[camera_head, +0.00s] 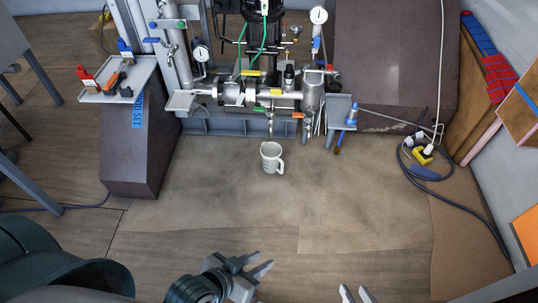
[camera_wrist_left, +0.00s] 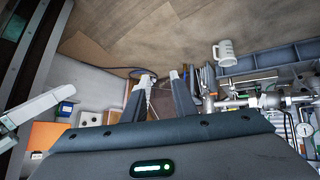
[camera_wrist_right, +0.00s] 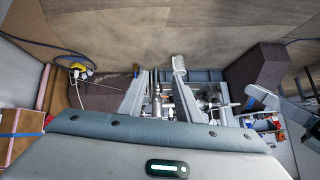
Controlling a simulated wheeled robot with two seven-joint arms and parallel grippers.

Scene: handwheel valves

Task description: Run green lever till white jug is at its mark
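The white jug (camera_head: 271,157) stands upright on the floor below the valve assembly, its handle to the right. It also shows in the left wrist view (camera_wrist_left: 225,50). Its mark and fill level are too small to read. A small green lever (camera_head: 261,109) sits on the pipework just above the jug, over a downward spout (camera_head: 271,127). My left gripper (camera_head: 260,261) is open and empty, in front of the jug and well apart from it. My right gripper (camera_head: 355,291) is open and empty at the bottom edge, right of the left one. Neither touches the lever.
An orange handle (camera_head: 297,115) and yellow handles (camera_head: 275,92) are near the green lever. A grey side shelf (camera_head: 120,85) with small items stands left on a dark block (camera_head: 145,155). A coiled cable (camera_head: 450,183) lies right. The floor between is clear.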

